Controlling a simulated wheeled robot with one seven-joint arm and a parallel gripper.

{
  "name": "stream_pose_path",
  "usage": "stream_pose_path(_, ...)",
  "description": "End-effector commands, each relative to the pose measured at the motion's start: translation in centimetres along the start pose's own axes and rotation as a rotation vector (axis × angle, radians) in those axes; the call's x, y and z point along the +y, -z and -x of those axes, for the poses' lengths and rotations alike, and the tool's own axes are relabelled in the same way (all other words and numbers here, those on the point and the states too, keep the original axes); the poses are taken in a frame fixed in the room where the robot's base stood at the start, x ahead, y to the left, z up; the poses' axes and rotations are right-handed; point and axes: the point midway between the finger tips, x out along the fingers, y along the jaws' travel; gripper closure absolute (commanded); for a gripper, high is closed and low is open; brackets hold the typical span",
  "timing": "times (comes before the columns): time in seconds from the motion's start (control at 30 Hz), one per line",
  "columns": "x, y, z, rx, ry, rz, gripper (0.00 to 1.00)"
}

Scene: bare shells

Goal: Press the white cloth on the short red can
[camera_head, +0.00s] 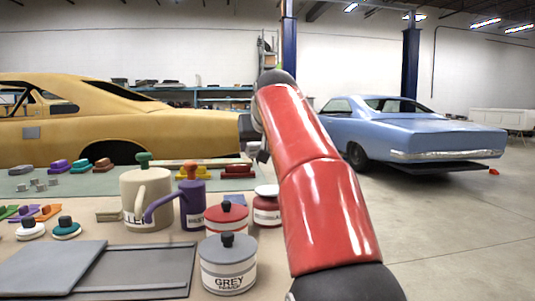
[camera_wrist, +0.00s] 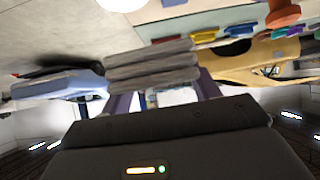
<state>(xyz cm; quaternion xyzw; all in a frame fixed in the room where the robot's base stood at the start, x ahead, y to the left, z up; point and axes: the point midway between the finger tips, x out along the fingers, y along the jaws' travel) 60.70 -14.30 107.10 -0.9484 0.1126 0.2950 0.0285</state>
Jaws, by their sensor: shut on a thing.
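My gripper (camera_wrist: 155,84) is shut on a folded, layered bundle (camera_wrist: 150,62) that looks grey in the wrist view; it may be the white cloth in shade. In the head view my red arm hides most of the gripper and the bundle. A short can with a red lid and dark knob (camera_head: 227,218) stands on the table, right of the purple jug. Another short red can with a white lid (camera_head: 267,209) stands just behind it, beside my arm. I cannot tell which is the short red can meant. The held bundle appears apart from both.
A grey-lidded can (camera_head: 228,270) stands in front. A cream jug (camera_head: 146,205) and a purple jug (camera_head: 193,207) stand left of the red cans. Grey flat panels (camera_head: 135,268) lie at the front left. Several coloured blocks line the back. Two cars stand beyond.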

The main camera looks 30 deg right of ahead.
Motion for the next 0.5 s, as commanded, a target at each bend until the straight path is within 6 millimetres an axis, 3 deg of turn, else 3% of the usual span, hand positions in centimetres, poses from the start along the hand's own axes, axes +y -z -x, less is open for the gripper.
stream_pose_path(0.03, 1.2, -0.3, -1.5, -0.003, -0.013, -0.013, 0.61)
stream_pose_path(0.13, 2.5, -0.6, -3.4, -0.002, -0.025, -0.028, 0.61)
stream_pose_path(0.5, 3.2, -2.5, -5.5, -0.001, -0.032, -0.037, 0.61)
